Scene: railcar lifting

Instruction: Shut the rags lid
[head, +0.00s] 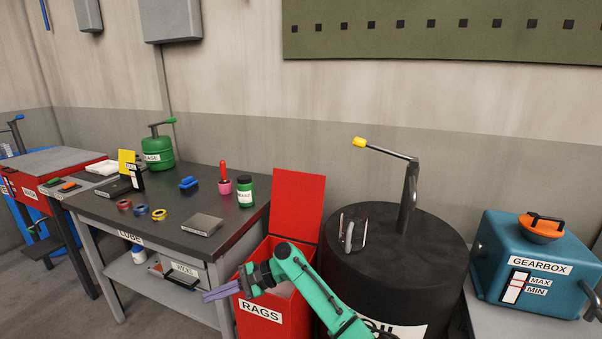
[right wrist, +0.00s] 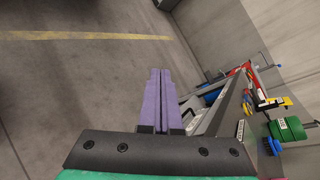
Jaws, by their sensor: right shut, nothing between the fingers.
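The red rags bin (head: 262,318) stands between the bench and the black oil drum, with a white RAGS label on its front. Its red lid (head: 297,205) stands open, upright at the back of the bin. My right gripper (head: 207,296) has purple fingers and is in front of the bin's left side, with my green arm crossing over the bin's opening. In the right wrist view the fingers (right wrist: 157,100) are together with nothing between them. The arm hides part of the bin's opening. My left gripper is not in view.
The black drum (head: 395,262) with a yellow-tipped pump handle stands right of the bin. The dark-topped bench (head: 165,215) on the left holds a green grease can (head: 157,150), tape rolls and small parts. A teal gearbox (head: 535,265) is at the right.

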